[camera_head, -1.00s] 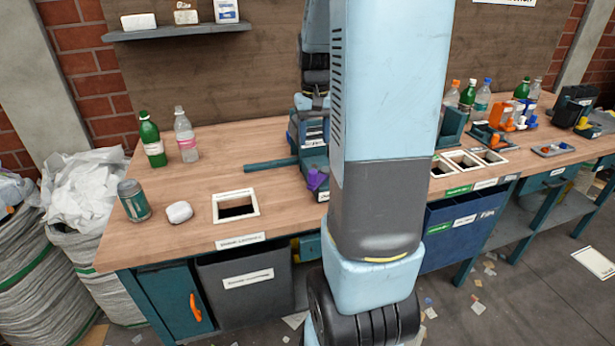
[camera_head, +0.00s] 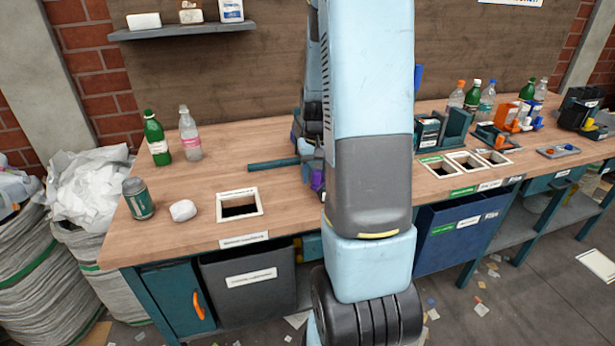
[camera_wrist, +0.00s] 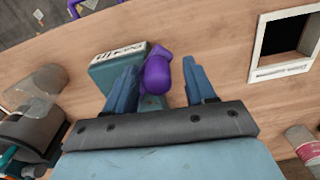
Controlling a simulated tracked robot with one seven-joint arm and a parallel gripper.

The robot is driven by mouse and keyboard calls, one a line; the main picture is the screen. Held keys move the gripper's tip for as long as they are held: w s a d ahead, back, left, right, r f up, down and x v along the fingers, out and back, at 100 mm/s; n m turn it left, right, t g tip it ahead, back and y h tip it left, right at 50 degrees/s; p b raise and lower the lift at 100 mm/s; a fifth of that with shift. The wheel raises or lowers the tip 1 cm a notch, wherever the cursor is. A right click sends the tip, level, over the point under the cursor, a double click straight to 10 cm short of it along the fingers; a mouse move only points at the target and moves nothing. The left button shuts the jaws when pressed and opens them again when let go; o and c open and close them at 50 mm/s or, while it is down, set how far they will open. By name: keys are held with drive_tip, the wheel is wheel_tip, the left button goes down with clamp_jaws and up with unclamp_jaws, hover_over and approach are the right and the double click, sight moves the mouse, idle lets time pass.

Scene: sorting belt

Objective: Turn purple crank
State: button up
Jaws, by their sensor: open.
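The purple crank (camera_wrist: 157,76) shows in the wrist view between the two blue fingers of my gripper (camera_wrist: 161,68). My gripper is open around it, one finger on each side; I cannot tell whether either finger touches it. The crank belongs to a teal machine (camera_wrist: 112,66) with a white label. In the head view, a small part of the purple crank (camera_head: 317,181) shows at the left edge of my arm. My arm hides most of the machine and all of my gripper there.
A white-framed bench opening (camera_head: 240,193) lies left of the crank, with a can (camera_head: 138,199) and a white lump (camera_head: 183,210) beyond. Green (camera_head: 156,138) and clear (camera_head: 190,135) bottles stand behind. A teal bar (camera_head: 272,163) extends left from the machine. More white-framed openings (camera_head: 465,160) lie right.

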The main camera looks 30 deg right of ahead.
clamp_jaws()
idle(0.5)
